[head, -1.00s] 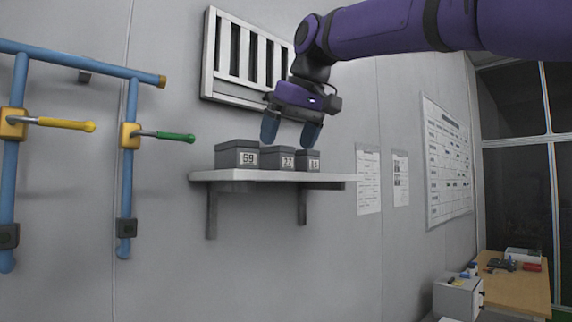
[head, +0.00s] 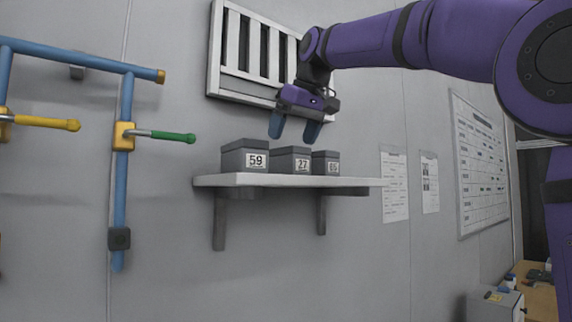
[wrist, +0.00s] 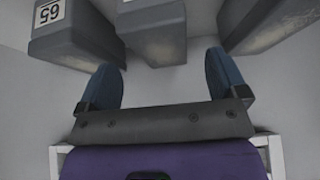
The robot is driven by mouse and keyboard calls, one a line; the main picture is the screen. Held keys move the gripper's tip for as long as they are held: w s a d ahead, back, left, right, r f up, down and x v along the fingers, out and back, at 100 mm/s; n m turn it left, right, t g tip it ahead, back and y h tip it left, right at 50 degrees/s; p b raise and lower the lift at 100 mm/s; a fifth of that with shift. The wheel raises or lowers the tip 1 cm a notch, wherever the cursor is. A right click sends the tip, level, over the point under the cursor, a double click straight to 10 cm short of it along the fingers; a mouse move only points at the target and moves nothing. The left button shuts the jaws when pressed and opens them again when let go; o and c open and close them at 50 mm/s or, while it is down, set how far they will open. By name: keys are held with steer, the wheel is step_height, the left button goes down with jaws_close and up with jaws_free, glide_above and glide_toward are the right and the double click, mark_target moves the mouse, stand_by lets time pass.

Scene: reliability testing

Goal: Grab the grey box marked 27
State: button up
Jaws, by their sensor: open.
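The grey box marked 27 (head: 290,160) is the middle one of three grey lidded boxes on a wall shelf in the head view. My gripper (head: 294,130) is open and empty, fingers pointing down, just above that box in the picture. In the wrist view, the middle box (wrist: 152,38) lies ahead of the gap between my blue fingers (wrist: 164,78), apart from them. It appears to be the box marked 27; its label is cut off at the top edge.
The box marked 59 (head: 244,157) stands close on the left, and a smaller box (head: 326,164) close on the right. The shelf (head: 285,181) has bare room at its right end. A slatted vent (head: 255,55) is on the wall above. Blue pipes with handles (head: 125,170) are at left.

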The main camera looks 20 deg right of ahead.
mark_target(285, 155)
steer(key=x, duration=0.5)
steer(key=shift+a, duration=0.15)
steer(key=shift+f, duration=0.25)
stand_by(0.5)
steer(key=c, duration=1.3)
